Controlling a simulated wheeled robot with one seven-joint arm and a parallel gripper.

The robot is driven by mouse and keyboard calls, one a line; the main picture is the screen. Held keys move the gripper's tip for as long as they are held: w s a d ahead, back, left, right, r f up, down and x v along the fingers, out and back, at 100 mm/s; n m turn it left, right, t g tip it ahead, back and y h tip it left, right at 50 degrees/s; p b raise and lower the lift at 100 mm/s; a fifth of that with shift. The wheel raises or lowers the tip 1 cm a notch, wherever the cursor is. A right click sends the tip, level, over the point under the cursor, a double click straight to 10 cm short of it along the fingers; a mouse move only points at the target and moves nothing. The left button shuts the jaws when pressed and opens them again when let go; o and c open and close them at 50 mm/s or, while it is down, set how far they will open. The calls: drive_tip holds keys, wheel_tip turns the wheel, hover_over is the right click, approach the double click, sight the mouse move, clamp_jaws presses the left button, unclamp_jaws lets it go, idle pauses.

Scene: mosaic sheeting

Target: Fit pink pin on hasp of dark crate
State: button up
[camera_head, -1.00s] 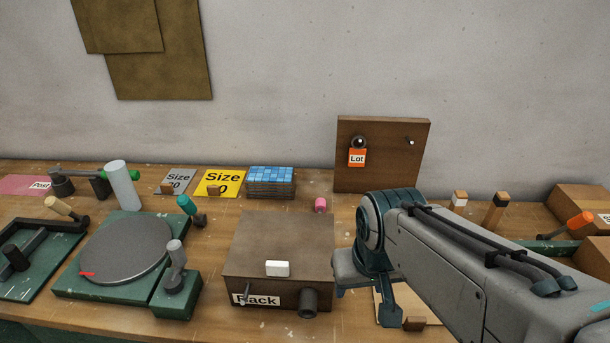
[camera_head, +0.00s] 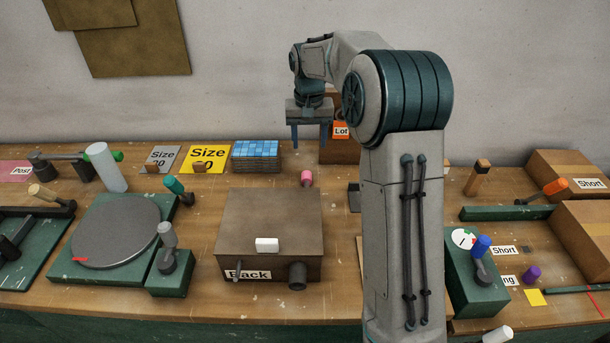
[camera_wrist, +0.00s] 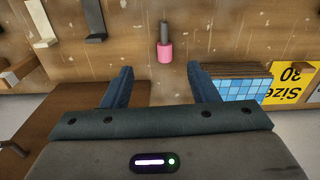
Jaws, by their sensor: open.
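The pink pin (camera_head: 307,178) lies on the bench just behind the dark crate (camera_head: 270,213). In the wrist view the pink pin (camera_wrist: 165,52) shows its pink head and grey shank, a little beyond the fingertips and roughly between them in the picture. My gripper (camera_head: 309,146) points down with its fingers apart, above the bench behind the crate; its fingers also show in the wrist view (camera_wrist: 160,72). It is empty. The crate's front has a label, a thin dark fitting (camera_head: 238,272) at the left and a dark round stub (camera_head: 297,276) at the right. I cannot tell which is the hasp.
Blue tile stack (camera_head: 256,155) stands left of the gripper; a brown upright board (camera_head: 335,152) with an orange tag is close behind it. A turntable (camera_head: 122,232) stands left, cartons (camera_head: 570,175) right.

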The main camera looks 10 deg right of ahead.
drive_tip(key=w+f, duration=0.2)
drive_tip(key=w, duration=0.2)
drive_tip(key=p, duration=0.1)
hover_over(307, 176)
wheel_tip(307, 176, down, 9)
drive_tip(key=shift+d+r, duration=0.1)
drive_tip(key=shift+f+p, duration=0.75)
drive_tip(key=shift+f, duration=1.95)
drive_tip(key=c, duration=1.1)
